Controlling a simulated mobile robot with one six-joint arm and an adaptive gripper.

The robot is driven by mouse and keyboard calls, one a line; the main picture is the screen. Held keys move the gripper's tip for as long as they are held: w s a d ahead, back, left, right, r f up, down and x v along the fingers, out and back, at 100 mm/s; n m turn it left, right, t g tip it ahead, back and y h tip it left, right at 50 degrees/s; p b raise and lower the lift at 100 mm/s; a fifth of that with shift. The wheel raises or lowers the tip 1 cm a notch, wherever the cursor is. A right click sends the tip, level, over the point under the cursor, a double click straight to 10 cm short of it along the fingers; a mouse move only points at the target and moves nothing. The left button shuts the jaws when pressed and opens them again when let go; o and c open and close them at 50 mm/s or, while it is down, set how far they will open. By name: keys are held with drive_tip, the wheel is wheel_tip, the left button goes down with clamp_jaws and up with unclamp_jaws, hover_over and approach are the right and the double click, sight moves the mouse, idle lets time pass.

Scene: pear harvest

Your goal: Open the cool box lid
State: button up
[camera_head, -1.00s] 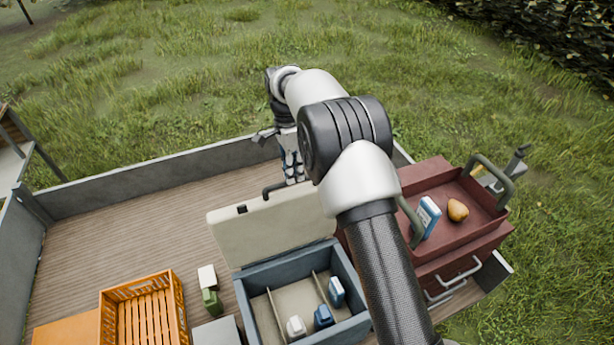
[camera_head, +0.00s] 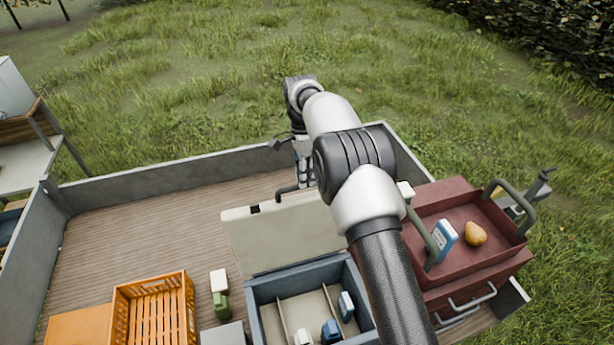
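The cool box (camera_head: 256,311) is blue-grey and stands open on the trailer bed, partly behind my arm. Its cream lid (camera_head: 275,240) is swung up and back from the far edge of the box, with a dark latch on its upper edge. A dark handle (camera_head: 284,190) shows above the lid. My gripper (camera_head: 303,175) is at the lid's far upper side, beside the handle. Its fingertips are partly hidden, and I cannot tell whether they grip the handle. Inside the box are dividers, blue-and-white packs (camera_head: 331,331) and a white item (camera_head: 304,338).
An orange crate (camera_head: 118,322) stands at the left, with a white carton (camera_head: 219,281) and a green bottle (camera_head: 220,305) beside it. A red toolbox (camera_head: 470,200) on the right holds a pear (camera_head: 475,233) and a blue-and-white pack (camera_head: 443,240). The bed behind the crate is clear.

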drive_tip(key=o, duration=0.4)
wheel_tip(320, 180, down, 3)
drive_tip(key=shift+f+g, duration=0.1)
drive_tip(key=shift+g, duration=0.2)
drive_tip(key=shift+o, duration=0.3)
drive_tip(key=shift+s+d+r, duration=0.1)
drive_tip(key=shift+s+r, duration=0.25)
drive_tip(key=shift+w+r, duration=0.15)
drive_tip(key=shift+w, duration=0.1)
wheel_tip(320, 180, up, 7)
drive_tip(key=shift+w+a, duration=0.2)
drive_tip(key=shift+w, duration=0.2)
